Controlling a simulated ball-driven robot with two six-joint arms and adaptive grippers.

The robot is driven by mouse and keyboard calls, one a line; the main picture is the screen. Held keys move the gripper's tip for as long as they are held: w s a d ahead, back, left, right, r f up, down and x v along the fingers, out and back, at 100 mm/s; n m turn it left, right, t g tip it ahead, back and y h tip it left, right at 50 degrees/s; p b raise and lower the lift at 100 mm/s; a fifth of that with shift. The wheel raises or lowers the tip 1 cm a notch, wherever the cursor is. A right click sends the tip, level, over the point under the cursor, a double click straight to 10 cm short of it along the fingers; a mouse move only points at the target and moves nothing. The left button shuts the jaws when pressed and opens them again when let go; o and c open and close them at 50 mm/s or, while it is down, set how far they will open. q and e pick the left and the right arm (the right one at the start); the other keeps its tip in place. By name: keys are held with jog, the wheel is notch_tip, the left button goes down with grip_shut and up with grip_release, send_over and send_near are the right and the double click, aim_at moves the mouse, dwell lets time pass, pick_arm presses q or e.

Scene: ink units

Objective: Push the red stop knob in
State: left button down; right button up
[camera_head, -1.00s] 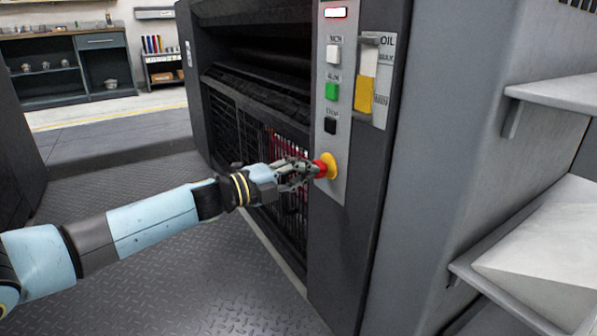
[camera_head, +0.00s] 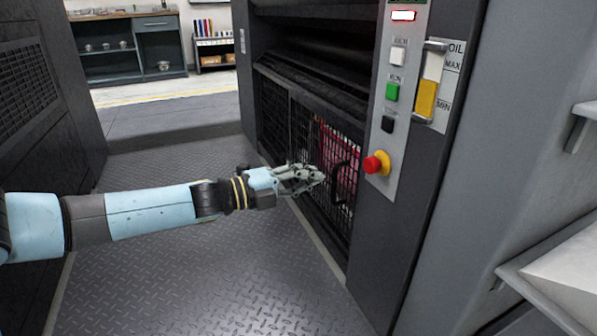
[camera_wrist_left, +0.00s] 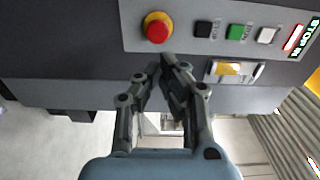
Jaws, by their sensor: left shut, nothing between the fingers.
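The red stop knob (camera_head: 376,163) sits on a yellow collar low on the grey control panel of the dark machine. It also shows in the left wrist view (camera_wrist_left: 157,30), just beyond the fingertips. My left gripper (camera_head: 321,178) is shut and empty, to the left of the knob in the head view, with a clear gap between them. In the left wrist view its fingertips (camera_wrist_left: 161,64) come together just below the knob. My right gripper is not in view.
Above the knob are a black button (camera_head: 387,124), a green button (camera_head: 392,92), a white button (camera_head: 398,56) and a lit display (camera_head: 403,15). An oil gauge (camera_head: 428,97) is beside them. A grey shelf (camera_head: 540,290) juts out at right. The tread-plate floor (camera_head: 230,270) is clear.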

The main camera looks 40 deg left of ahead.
pick_arm(q)
jog(key=shift+v, duration=1)
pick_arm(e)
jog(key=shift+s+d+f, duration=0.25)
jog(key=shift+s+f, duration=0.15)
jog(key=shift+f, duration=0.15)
